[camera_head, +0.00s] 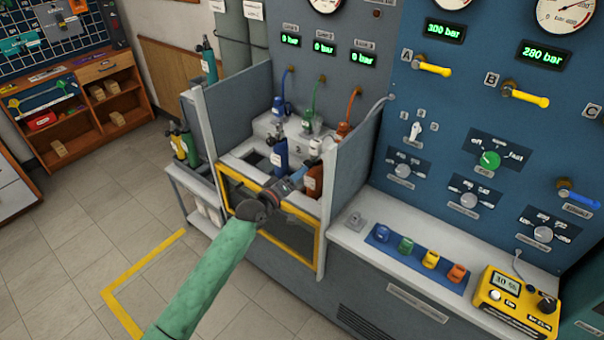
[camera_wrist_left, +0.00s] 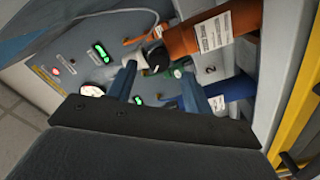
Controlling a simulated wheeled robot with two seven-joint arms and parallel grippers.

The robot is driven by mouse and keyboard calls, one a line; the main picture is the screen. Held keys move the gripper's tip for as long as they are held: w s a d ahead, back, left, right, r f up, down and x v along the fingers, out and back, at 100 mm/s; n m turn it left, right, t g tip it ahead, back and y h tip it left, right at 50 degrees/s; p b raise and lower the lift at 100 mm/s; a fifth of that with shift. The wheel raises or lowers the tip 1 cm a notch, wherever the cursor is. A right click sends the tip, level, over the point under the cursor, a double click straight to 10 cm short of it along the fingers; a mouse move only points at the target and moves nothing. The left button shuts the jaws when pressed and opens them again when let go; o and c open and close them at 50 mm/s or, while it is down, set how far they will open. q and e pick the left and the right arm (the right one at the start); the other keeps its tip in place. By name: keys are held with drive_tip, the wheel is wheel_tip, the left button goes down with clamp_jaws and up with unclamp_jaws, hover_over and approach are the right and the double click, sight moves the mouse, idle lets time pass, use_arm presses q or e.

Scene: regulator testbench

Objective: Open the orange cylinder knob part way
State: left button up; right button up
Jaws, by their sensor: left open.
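The orange cylinder (camera_head: 314,182) stands in the right part of the yellow-framed bay, partly hidden by my left gripper. In the left wrist view the orange cylinder (camera_wrist_left: 205,35) lies across the top, with a white label. Its dark knob (camera_wrist_left: 156,60) sits at its left end, next to a pale valve body. My left gripper (camera_head: 306,172) reaches over the bay's front beside the cylinder's top. In the wrist view its two blue fingers (camera_wrist_left: 157,70) are apart, with tips close to the knob; contact cannot be told. My right gripper is not in view.
A blue cylinder (camera_head: 281,155) stands just left of the orange one. Grey side panels (camera_head: 350,180) and a yellow frame (camera_head: 318,250) bound the bay. Blue, green and orange hoses hang behind. The bench at right holds coloured knobs and a yellow meter (camera_head: 515,305).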

use_arm(q)
drive_tip(key=shift+b+v, duration=0.35)
drive_tip(key=shift+v, duration=1.2)
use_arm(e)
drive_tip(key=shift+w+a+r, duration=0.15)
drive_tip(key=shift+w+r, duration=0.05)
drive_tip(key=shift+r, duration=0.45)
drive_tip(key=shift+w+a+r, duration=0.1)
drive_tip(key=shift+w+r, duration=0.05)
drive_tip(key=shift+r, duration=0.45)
use_arm(q)
drive_tip(key=shift+f, duration=0.1)
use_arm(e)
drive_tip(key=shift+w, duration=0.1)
